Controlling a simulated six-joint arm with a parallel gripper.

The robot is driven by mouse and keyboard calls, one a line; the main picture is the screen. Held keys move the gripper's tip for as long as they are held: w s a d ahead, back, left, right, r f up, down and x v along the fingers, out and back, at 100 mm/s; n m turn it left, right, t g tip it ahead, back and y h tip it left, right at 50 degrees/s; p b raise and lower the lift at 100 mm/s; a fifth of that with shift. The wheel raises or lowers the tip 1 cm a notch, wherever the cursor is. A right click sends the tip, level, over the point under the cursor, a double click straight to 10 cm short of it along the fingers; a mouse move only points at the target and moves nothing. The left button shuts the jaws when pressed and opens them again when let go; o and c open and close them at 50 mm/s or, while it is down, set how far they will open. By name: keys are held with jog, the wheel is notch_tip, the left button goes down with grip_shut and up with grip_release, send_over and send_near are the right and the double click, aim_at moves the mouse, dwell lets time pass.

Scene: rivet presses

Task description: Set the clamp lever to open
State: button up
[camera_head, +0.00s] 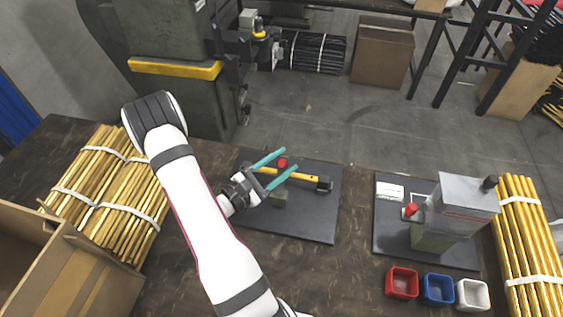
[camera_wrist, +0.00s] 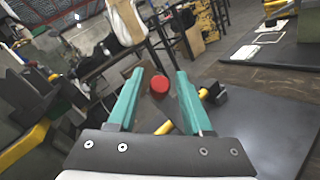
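A clamp fixture on a dark plate (camera_head: 315,222) has a yellow bar (camera_head: 305,179) with a black end block and a red knob (camera_head: 282,163). I take the bar and knob to belong to the clamp lever; how they join is hidden. My gripper (camera_head: 290,159), with teal fingers, is open over the fixture. In the wrist view the red knob (camera_wrist: 160,84) shows between the open fingers (camera_wrist: 160,73), with a gap on both sides. The yellow bar (camera_wrist: 165,128) passes behind the right finger. Whether the fingers are level with the knob I cannot tell.
A grey press (camera_head: 460,205) with a red knob (camera_head: 410,209) stands to the right. Red (camera_head: 402,283), blue (camera_head: 438,289) and white (camera_head: 472,294) bins sit in front of it. Brass rod bundles (camera_head: 110,190) lie left, near a cardboard box (camera_head: 85,280). Another bundle (camera_head: 530,240) lies far right.

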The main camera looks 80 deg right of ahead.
grip_shut()
dwell(1.2)
